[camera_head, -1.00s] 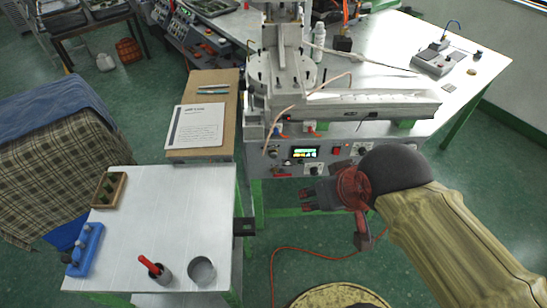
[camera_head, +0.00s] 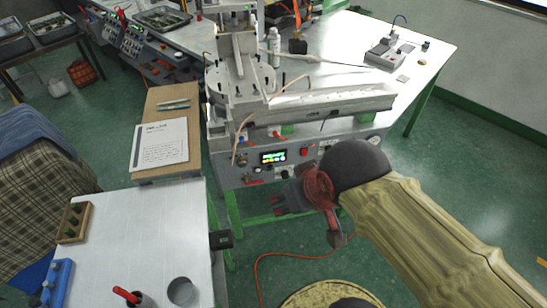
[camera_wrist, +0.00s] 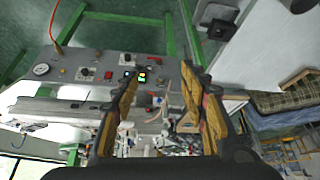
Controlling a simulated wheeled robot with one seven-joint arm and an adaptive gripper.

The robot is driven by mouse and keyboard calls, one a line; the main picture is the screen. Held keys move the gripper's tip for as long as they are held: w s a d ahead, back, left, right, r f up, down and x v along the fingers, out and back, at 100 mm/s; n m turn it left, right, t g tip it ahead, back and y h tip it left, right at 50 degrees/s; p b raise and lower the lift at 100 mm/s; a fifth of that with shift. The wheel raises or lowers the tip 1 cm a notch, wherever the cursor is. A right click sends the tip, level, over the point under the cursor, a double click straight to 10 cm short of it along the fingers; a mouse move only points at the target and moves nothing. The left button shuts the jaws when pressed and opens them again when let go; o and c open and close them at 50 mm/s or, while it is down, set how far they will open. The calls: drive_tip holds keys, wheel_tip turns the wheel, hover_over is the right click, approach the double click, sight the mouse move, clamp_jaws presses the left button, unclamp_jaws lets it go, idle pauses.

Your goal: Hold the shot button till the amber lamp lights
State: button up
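The injector's control panel (camera_head: 228,178) is on the front of the machine bench. It carries a lit display (camera_head: 273,157), a red square button (camera_head: 304,151), a dark knob (camera_head: 325,148) and a gauge (camera_head: 375,141). The wrist view shows it turned around, with the display (camera_wrist: 143,77), red button (camera_wrist: 108,75) and gauge (camera_wrist: 41,69). I cannot tell which control is the shot button, and I make out no lit amber lamp. My gripper (camera_head: 283,198) is in front of and below the panel, apart from it. In the wrist view its fingers (camera_wrist: 160,75) are spread and empty.
An orange hose (camera_head: 262,270) runs along the floor.

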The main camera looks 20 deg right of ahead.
drive_tip(key=shift+c, duration=0.9)
clamp_jaws()
idle(0.9)
